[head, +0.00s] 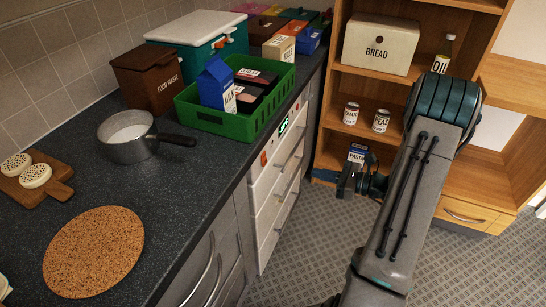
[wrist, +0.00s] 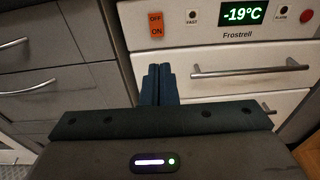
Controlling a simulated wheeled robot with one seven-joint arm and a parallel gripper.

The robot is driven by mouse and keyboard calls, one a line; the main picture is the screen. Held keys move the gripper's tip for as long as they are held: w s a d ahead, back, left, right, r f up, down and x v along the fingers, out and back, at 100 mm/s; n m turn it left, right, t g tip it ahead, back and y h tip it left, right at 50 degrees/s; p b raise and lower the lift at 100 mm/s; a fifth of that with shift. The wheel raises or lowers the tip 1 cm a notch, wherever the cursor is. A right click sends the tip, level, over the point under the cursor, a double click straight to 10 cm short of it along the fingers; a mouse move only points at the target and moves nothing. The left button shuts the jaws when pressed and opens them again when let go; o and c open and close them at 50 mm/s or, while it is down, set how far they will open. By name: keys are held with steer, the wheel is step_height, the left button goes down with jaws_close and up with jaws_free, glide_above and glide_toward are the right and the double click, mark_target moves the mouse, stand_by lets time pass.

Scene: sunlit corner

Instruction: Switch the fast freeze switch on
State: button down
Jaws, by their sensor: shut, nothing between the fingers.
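The white freezer front (wrist: 218,48) fills the upper part of the wrist view. An orange rocker switch (wrist: 156,24) marked OFF above and ON below is at its upper left; I cannot tell which way it is tipped. Right of it is a small dark round spot labelled FAST (wrist: 192,16), then a display (wrist: 243,14) reading -19°C. The head view shows the orange switch (head: 263,158) small on the freezer front. My gripper (wrist: 159,70) is shut and empty, its fingertips below the orange switch in the picture and apparently apart from it. In the head view my gripper (head: 316,174) is right of the freezer.
A dark spot labelled ALARM (wrist: 283,9) and a red round button (wrist: 306,16) are right of the display. Drawer handles (wrist: 238,71) stick out below the panel. The countertop (head: 185,185) is above the freezer. A wooden shelf (head: 380,78) stands behind my arm.

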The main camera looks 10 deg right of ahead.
steer(key=shift+a, duration=0.3)
steer(key=x, duration=1.4)
steer(key=shift+p, duration=0.4)
steer(key=shift+a, duration=0.1)
steer(key=s+d+f+b, duration=0.1)
steer(key=s+d+b, duration=0.1)
steer(key=s+d, duration=0.6)
steer(key=d, duration=0.3)
steer(key=shift+f+y, duration=0.3)
steer(key=shift+f, duration=0.1)
